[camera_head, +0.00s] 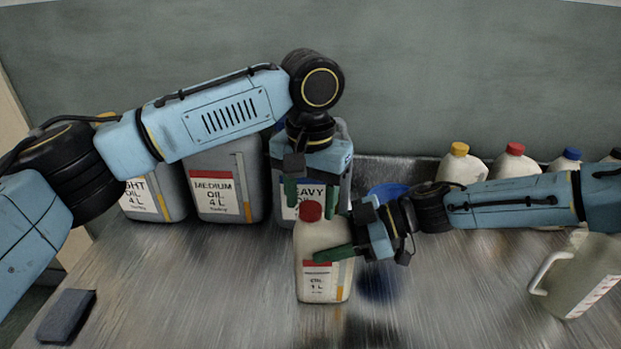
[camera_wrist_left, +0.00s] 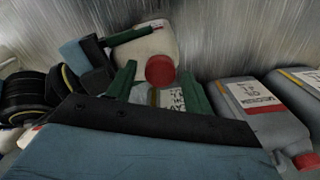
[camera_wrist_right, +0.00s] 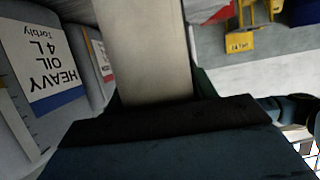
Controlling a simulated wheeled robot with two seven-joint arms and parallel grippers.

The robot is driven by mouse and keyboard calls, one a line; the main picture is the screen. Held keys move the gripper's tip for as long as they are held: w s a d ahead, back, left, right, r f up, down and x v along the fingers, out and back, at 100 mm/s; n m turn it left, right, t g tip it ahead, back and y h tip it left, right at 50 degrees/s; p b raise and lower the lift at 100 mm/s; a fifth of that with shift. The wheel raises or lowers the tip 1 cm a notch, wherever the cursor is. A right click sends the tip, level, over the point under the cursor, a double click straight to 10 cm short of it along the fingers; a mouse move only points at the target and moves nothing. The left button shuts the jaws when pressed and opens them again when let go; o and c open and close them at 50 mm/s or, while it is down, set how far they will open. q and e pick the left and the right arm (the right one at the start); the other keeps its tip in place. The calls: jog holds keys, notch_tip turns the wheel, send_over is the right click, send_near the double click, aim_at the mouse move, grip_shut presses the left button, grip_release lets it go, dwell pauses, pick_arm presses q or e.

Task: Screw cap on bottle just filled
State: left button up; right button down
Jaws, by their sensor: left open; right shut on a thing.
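A cream bottle (camera_head: 322,279) with a red label stripe stands upright at the front middle of the metal table. A red cap (camera_head: 311,211) sits at the top of its neck; whether it is screwed down cannot be told. In the left wrist view the cap (camera_wrist_left: 160,70) shows just beyond my fingertips. My left gripper (camera_head: 311,200) points down over the bottle with its green fingers open, one on each side of the cap. My right gripper (camera_head: 335,252) is shut on the bottle's body from the right; in the right wrist view the bottle (camera_wrist_right: 145,50) fills the space between the fingers.
Large grey oil jugs, medium (camera_head: 225,180) and heavy (camera_head: 283,160), stand behind at the left. Several cream bottles with yellow (camera_head: 459,149), red (camera_head: 515,149) and blue caps stand at the back right. A measuring jug (camera_head: 585,275) stands at the right; a dark block (camera_head: 66,316) lies front left.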

pick_arm(q)
jog(key=shift+f, duration=0.3)
jog(key=c, duration=1)
jog(key=m, duration=1.1)
jog(key=o, duration=1)
jog(key=shift+o, duration=0.2)
jog(key=shift+r, duration=2.25)
